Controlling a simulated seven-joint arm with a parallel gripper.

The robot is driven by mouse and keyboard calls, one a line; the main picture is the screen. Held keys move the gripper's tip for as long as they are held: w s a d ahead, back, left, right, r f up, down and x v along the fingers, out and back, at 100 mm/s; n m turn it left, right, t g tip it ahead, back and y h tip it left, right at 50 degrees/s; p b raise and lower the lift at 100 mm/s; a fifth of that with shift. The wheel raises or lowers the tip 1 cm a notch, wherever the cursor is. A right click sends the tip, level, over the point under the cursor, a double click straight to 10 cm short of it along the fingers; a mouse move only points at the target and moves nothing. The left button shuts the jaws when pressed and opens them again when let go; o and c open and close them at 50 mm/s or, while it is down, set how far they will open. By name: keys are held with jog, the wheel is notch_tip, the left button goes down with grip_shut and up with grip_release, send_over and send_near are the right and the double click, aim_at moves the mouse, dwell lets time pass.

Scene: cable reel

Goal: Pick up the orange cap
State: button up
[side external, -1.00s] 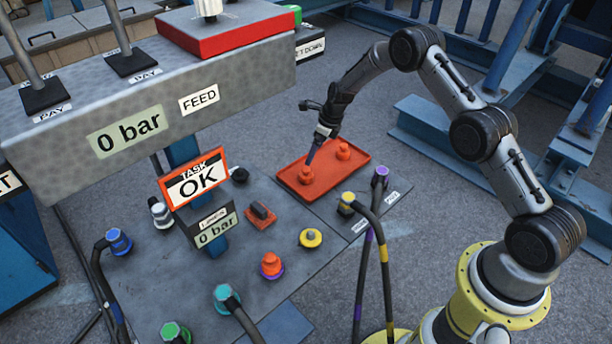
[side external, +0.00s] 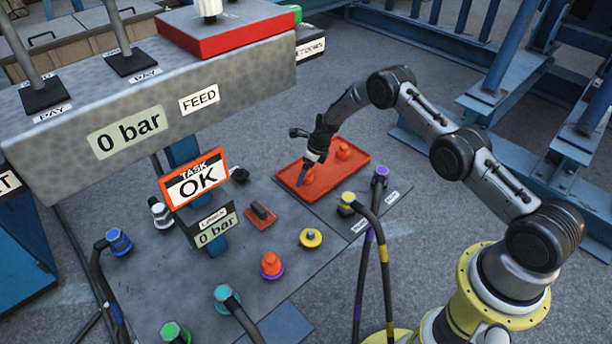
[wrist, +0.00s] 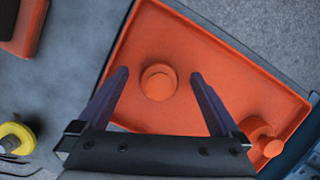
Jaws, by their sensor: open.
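An orange cap (wrist: 158,82) stands in the red-orange tray (wrist: 165,25), between my gripper's two fingers in the wrist view, with gaps on both sides. It also shows in the side view (side external: 309,178), partly behind the fingers. My gripper (wrist: 160,76) is open and empty, low over the tray (side external: 362,165). A second orange cap (wrist: 262,139) is near the tray's right edge in the wrist view, beside the right finger. It also shows in the side view (side external: 343,151). Another orange-red cap (side external: 271,263) sits on a purple fitting on the grey panel.
A yellow fitting (side external: 310,238) and a red-orange block (side external: 261,214) stand on the panel left of the tray. Hoses on yellow (side external: 347,200) and purple (side external: 381,173) plugs rise in front of the tray. The grey console (side external: 150,115) overhangs the panel at left.

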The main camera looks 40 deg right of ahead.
grip_shut()
dwell(0.5)
jog(key=shift+r, duration=0.15)
